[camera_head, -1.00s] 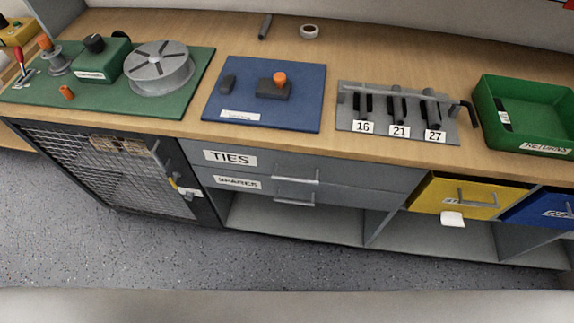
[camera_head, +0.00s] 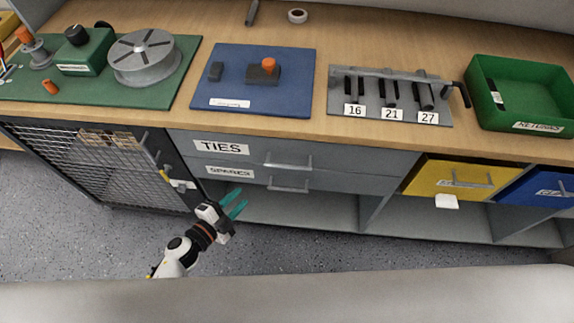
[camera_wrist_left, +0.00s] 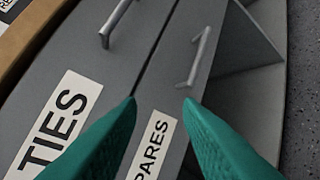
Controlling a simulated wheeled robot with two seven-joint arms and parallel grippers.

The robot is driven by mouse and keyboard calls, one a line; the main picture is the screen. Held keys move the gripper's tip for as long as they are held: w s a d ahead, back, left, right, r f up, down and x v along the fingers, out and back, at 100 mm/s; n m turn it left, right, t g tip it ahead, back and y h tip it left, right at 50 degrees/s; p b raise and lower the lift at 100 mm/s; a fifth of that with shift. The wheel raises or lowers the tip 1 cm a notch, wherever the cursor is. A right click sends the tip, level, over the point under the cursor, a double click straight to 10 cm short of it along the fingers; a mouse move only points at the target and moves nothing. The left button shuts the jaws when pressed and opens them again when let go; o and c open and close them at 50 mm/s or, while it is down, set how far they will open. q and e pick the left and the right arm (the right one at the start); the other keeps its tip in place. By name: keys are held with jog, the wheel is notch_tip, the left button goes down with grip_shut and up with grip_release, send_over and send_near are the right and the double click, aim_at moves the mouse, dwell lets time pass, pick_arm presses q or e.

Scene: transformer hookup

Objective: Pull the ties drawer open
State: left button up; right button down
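The ties drawer (camera_head: 254,150) is the upper grey drawer under the bench top, and its front sits flush. Its label reads TIES and its bar handle (camera_head: 288,164) is right of the label. The drawer front also shows in the left wrist view (camera_wrist_left: 85,75), with its handle (camera_wrist_left: 115,22) at the top. My left gripper (camera_head: 236,204) is open and empty, in front of and below the drawers, left of the handles. In the left wrist view its teal fingers (camera_wrist_left: 160,103) are apart with the drawer fronts beyond them. My right gripper is not in view.
The spares drawer (camera_head: 260,178) with its own handle (camera_head: 288,186) lies directly below. A mesh-door cabinet (camera_head: 90,165) stands left. A yellow drawer (camera_head: 440,178) and a blue drawer (camera_head: 540,190) are right. Open shelf space lies under the drawers.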

aim_at(287, 166)
pick_arm(q)
jog(key=d+r+m+g+h, duration=0.3)
jog(key=d+r+m+h, duration=0.15)
jog(key=r+m, duration=0.4)
jog(key=shift+n+y, duration=0.25)
jog(key=shift+y, duration=0.1)
jog(key=x, duration=1.1)
jog(key=shift+d+r, duration=0.2)
jog(key=shift+d, duration=0.1)
grip_shut()
